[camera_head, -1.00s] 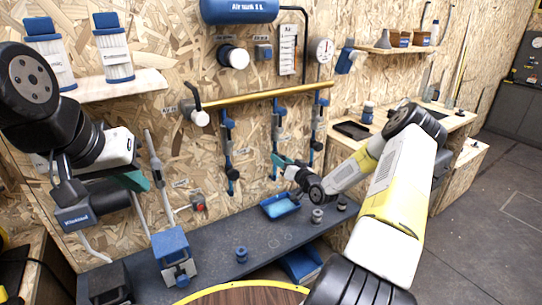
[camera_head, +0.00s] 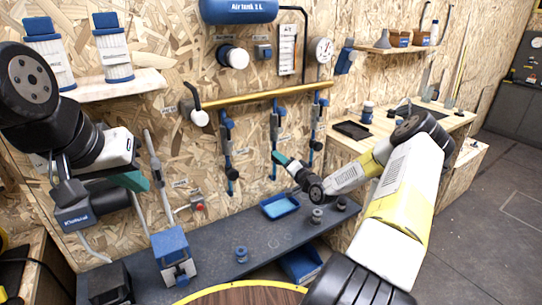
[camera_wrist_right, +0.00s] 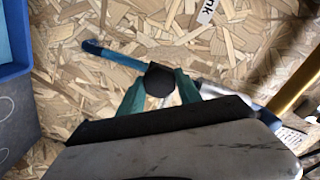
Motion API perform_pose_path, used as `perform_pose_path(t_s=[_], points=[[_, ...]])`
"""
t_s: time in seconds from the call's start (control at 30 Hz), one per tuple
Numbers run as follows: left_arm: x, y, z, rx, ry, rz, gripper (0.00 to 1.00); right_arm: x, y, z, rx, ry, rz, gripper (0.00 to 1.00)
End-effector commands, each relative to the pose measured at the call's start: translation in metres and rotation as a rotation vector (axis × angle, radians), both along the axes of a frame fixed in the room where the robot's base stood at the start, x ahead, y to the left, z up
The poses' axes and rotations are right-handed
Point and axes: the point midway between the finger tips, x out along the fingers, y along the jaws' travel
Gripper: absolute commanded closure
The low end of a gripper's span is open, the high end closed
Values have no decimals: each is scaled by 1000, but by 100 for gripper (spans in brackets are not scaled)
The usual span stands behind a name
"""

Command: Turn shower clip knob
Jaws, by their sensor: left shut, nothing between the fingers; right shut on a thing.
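Several blue hanging bars with clips hang from the brass rail (camera_head: 258,97) on the wall. My right gripper (camera_head: 279,158) is at the lower part of the middle bar (camera_head: 274,128). In the right wrist view, its two teal fingers (camera_wrist_right: 160,84) are shut on a black knob (camera_wrist_right: 160,77) on the blue bar (camera_wrist_right: 113,58). The knob's lower side is hidden by the gripper. In the head view the knob is mostly hidden behind the fingers. My left gripper (camera_head: 136,181) is at the far left, shut and empty, away from the bars.
A dark shelf (camera_head: 215,262) runs below the bars. It holds a blue tray (camera_head: 279,206), small grey knobs (camera_head: 317,215) and a blue-topped block (camera_head: 172,256). Filter cartridges (camera_head: 114,48) stand on a wooden shelf above my left arm. The floor at right is clear.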

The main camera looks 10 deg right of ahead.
Motion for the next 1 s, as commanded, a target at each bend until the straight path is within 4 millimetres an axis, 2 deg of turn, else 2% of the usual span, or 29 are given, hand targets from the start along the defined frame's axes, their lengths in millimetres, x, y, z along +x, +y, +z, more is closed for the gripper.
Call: perform_pose_path(t_s=[0.37, 0.4, 0.5, 0.83, 1.0], points=[[0, 0, 0, 0, 0, 0, 100, 0, -1, 0, 6, 3, -1, 100], [0, 0, 0, 0, 0, 0, 100, 0, -1, 0, 7, 2, -2, 55], [0, 0, 0, 0, 0, 0, 100, 0, -1, 0, 6, 2, -1, 37], [0, 0, 0, 0, 0, 0, 100, -2, -1, 0, 5, 2, -1, 37], [0, 0, 0, 0, 0, 0, 100, -20, -9, 0, 5, 3, -3, 37]])
